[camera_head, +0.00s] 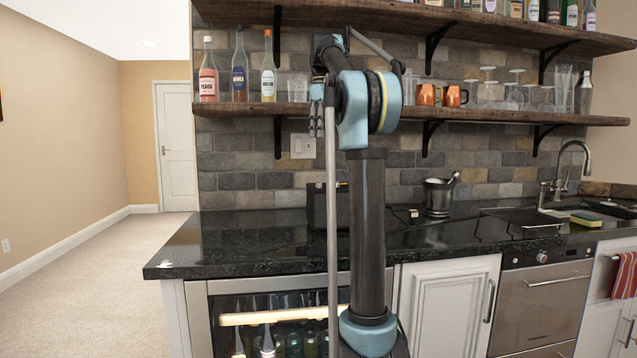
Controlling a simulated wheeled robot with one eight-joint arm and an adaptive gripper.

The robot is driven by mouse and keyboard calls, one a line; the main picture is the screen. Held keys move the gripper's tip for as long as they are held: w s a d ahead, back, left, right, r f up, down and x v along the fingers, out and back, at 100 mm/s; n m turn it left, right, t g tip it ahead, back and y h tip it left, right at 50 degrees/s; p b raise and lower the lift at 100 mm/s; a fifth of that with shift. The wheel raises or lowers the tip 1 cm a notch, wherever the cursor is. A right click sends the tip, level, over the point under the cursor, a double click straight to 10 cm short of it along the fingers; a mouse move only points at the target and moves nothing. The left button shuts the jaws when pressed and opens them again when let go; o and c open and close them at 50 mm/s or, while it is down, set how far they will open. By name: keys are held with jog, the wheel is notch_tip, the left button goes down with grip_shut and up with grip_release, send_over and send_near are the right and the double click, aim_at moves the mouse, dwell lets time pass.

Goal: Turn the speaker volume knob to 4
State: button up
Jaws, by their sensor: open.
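A dark, box-shaped object that looks like the speaker (317,208) stands on the black countertop against the brick wall. My arm's column and a thin grey rod of mine cover much of it. I cannot make out its volume knob or any number marks. My gripper (316,131) points down in front of the wall, at about the height of the lower shelf. It is above the speaker in the picture, apart from it, and open. Nothing shows between its fingers.
The black countertop (240,235) is clear left of the speaker. Right of it stand a metal mortar-like cup (438,197) and, farther, a sink faucet (585,160). The lower wooden shelf (240,109) holds bottles, copper mugs (426,95) and glasses. A glass-front cooler (270,340) sits below.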

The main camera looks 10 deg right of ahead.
aim_at(319, 185)
jog(key=shift+w, duration=0.15)
jog(key=f, duration=1.7)
jog(key=shift+s+a, duration=0.25)
jog(key=shift+s, duration=0.1)
grip_shut()
